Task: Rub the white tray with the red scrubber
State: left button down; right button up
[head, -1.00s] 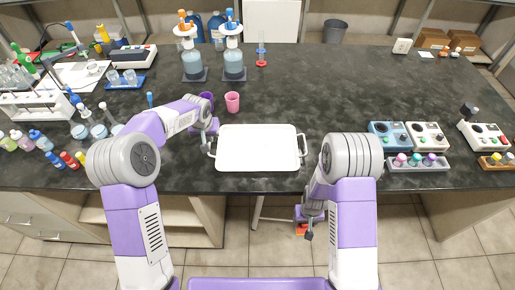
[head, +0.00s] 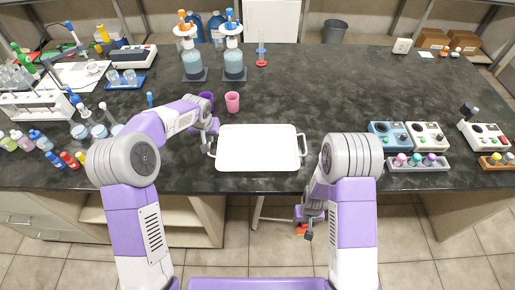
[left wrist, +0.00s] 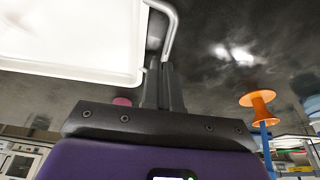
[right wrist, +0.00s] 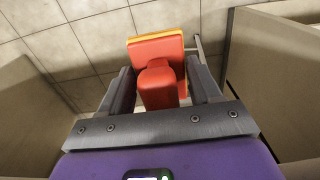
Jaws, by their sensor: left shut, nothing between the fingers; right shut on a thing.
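The white tray (head: 258,150) lies flat on the dark bench near its front edge, its surface bare, with a handle at each short side. My left gripper (head: 209,147) is at the tray's left handle. In the left wrist view its fingers (left wrist: 163,88) are shut with nothing between them, close beside the tray's handle (left wrist: 168,28); I cannot tell whether they touch. My right gripper (right wrist: 163,85) is shut on the red scrubber (right wrist: 157,85), a red block with an orange layer. In the head view this scrubber (head: 301,230) shows small, below bench height in front of the bench edge.
A pink cup (head: 232,102) and a purple cup (head: 206,97) stand behind the tray's left side. Blue and white instruments (head: 388,136) stand to the right, bottles and flasks to the left. The bench between the tray and the instruments is clear. The bench's front edge lies above my right gripper.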

pick_arm(q)
jog(key=shift+f+b, duration=0.5)
jog(key=shift+f, duration=0.15)
pick_arm(e)
jog(key=shift+f, duration=0.45)
pick_arm(q)
jog(key=shift+r, duration=0.2)
pick_arm(e)
jog(key=shift+r, duration=0.15)
